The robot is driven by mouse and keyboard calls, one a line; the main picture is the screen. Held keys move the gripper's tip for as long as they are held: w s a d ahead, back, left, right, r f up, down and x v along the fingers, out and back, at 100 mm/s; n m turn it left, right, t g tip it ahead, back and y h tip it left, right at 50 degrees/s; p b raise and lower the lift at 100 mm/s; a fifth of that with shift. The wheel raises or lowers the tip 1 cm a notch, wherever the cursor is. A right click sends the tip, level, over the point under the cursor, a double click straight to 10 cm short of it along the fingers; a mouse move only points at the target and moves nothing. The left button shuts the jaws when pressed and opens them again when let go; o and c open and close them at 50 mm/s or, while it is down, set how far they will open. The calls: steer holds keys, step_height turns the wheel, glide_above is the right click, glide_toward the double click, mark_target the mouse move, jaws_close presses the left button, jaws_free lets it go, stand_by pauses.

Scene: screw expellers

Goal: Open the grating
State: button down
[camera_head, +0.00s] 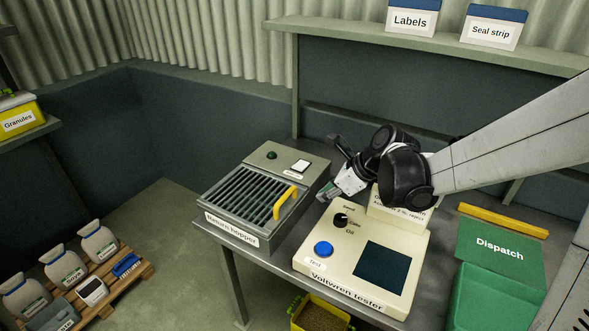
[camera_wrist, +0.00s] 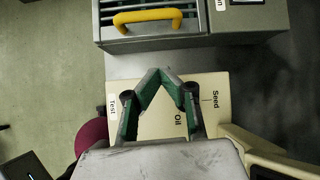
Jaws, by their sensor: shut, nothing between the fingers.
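The grating (camera_head: 247,192) is a panel of dark slats lying flat in the top of the grey return hopper (camera_head: 232,229). A yellow handle (camera_head: 285,203) stands on its right side; it also shows at the top of the wrist view (camera_wrist: 157,17). My gripper (camera_head: 326,197) is shut and empty, with its green-lined fingertips meeting (camera_wrist: 160,73). It hangs above the back left of the tester, to the right of the handle and apart from it.
The cream Voltwren tester (camera_head: 318,262), with a knob, blue button and dark screen, stands right of the hopper. A green Dispatch box (camera_head: 500,243) is farther right. A shelf (camera_head: 335,32) runs along the back. A yellow bin (camera_head: 318,314) sits below the table edge.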

mark_target(287, 203)
steer(key=shift+m, duration=0.4)
steer(key=x, duration=1.1)
steer(key=shift+w+b, duration=0.1)
steer(key=shift+b, duration=0.2)
steer(key=shift+w+a+r+p, duration=0.15)
steer(key=shift+a+r+p, duration=0.1)
steer(key=shift+r, duration=0.35)
steer(key=shift+w+a+r+p, duration=0.15)
steer(key=shift+a+r, duration=0.1)
steer(key=shift+r, duration=0.35)
steer(key=shift+w+a+r, duration=0.2)
steer(key=shift+a+r, duration=0.05)
steer(key=shift+r, duration=0.4)
steer(key=shift+a, duration=0.1)
steer(key=shift+w+a, duration=0.1)
steer(key=shift+r, duration=0.1)
